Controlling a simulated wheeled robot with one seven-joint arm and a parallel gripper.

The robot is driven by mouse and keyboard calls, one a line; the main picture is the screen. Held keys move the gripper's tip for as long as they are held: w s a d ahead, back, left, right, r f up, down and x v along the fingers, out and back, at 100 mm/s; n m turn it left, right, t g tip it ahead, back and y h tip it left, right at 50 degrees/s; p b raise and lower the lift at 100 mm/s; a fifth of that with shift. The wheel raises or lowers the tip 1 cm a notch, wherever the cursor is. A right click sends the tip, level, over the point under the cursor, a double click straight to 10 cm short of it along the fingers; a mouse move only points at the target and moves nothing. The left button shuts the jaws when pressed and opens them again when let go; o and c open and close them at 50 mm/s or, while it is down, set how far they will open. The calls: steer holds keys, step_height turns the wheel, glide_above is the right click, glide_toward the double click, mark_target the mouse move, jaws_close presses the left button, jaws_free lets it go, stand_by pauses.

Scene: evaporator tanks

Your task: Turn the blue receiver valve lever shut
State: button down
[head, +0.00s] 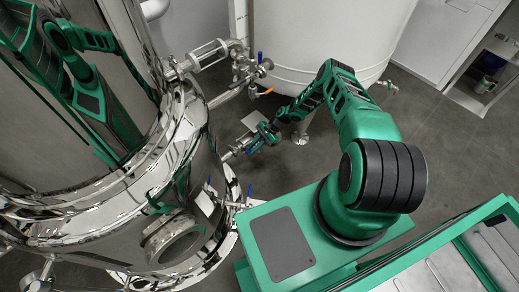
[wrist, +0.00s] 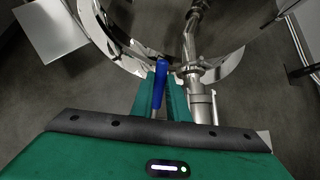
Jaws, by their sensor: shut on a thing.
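The blue valve lever (wrist: 160,72) shows in the wrist view between the two green fingers of my gripper (wrist: 163,92). My gripper is shut on it, and the lever's blue end sticks out past the fingertips. Steel valve and pipe fittings (wrist: 198,72) lie just right of the lever. In the head view my gripper (head: 262,137) is at the pipe outlet low on the polished steel tank (head: 185,130). How far the valve is turned cannot be told.
Another blue lever (head: 260,58) and an orange lever (head: 264,92) sit on the piping above my gripper. More blue levers (head: 249,190) are lower on the steel tank. A white tank (head: 320,40) stands behind. Grey floor (head: 440,125) is open at right.

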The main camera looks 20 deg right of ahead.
steer(key=shift+w+d+r+g+y, duration=0.1)
steer(key=shift+d+g+y, duration=0.05)
steer(key=shift+d+y, duration=0.25)
steer(key=shift+w+d+r+g+y, duration=0.1)
steer(key=shift+d+g+y, duration=0.05)
steer(key=shift+d+y, duration=0.25)
steer(key=shift+s+d, duration=0.1)
steer(key=c, duration=1.7)
jaws_free()
steer(key=shift+d+r, duration=0.1)
steer(key=shift+r, duration=0.1)
steer(key=v, duration=1)
steer(key=shift+d, duration=0.15)
